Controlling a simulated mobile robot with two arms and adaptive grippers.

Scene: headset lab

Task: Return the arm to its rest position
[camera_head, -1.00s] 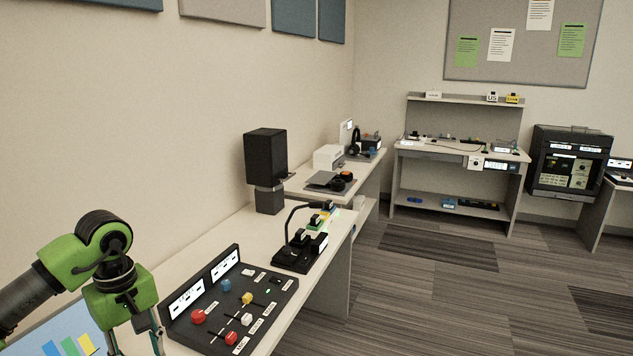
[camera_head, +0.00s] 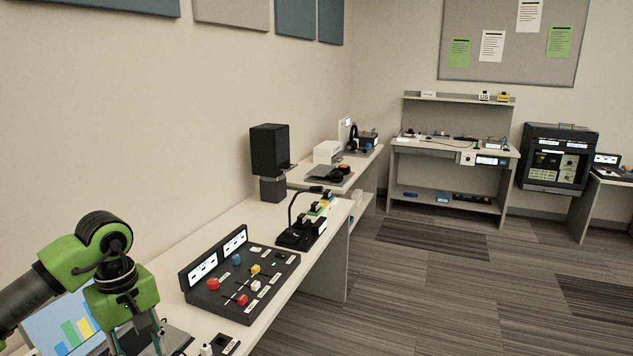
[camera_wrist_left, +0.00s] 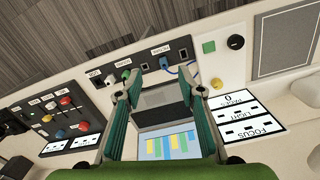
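My left gripper (camera_head: 137,345) hangs from the green and black wrist at the lower left of the head view, its fingers pointing down in front of the desk laptop. In the left wrist view its two fingers (camera_wrist_left: 161,80) stand apart with nothing held between them. The laptop's chart screen (camera_wrist_left: 168,144) shows beyond the gap; in the head view the screen (camera_head: 50,330) is partly covered by my arm. My right gripper is in neither current view.
The black control box (camera_head: 240,283) with coloured knobs stands on the desk right of my left arm. A lamp-like stand (camera_head: 297,238) and a speaker (camera_head: 269,152) lie farther along. The carpeted floor (camera_head: 420,300) to the right is open.

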